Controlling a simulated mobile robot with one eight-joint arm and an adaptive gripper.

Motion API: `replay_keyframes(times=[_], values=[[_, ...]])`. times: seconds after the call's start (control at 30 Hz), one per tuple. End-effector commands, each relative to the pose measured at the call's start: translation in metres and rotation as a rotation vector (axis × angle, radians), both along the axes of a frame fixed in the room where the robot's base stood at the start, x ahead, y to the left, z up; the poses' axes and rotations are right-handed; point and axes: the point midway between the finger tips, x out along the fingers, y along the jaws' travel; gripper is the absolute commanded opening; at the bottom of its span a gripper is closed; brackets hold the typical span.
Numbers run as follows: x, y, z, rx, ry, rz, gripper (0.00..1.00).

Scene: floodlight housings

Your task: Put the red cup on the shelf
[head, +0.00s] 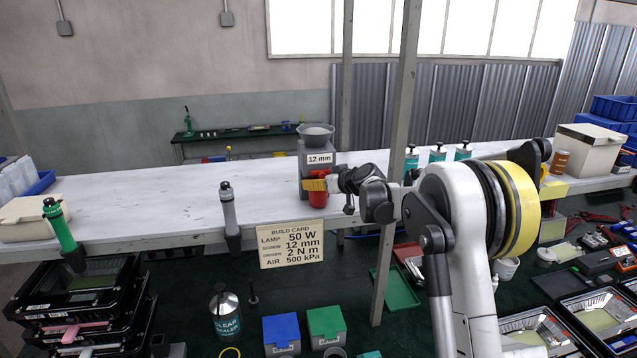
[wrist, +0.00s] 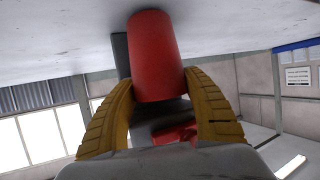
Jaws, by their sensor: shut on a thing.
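The red cup (head: 317,199) is held by my gripper (head: 316,185) near the front edge of the long white shelf (head: 130,205). The yellow fingers close on both sides of it. In the wrist view the cup (wrist: 155,60) sits between the two ridged yellow fingers (wrist: 160,105), close to a pale surface. I cannot tell whether the cup touches the shelf. Part of the cup is hidden by a finger in the head view.
A dark grey dispenser (head: 313,148) marked 12 mm stands right behind the cup. A grey tool (head: 229,208) hangs at the shelf's front edge, left of a build card (head: 291,243). A grey post (head: 398,110) rises to the right. The shelf's left middle is clear.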

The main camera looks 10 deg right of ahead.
Motion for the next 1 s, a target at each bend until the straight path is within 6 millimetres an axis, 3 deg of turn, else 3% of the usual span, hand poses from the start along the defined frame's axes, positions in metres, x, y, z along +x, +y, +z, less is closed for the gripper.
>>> replay_keyframes(times=[0.87,0.9,0.97,1.0], values=[[0.0002,0.0024,-0.0044,0.001,0.0,0.002,0.37],[0.0002,0.0022,-0.0044,0.001,0.0,0.002,0.69],[0.0002,0.0021,-0.0044,0.001,0.0,0.002,0.83],[0.0002,0.002,-0.0044,0.001,0.0,0.002,0.83]])
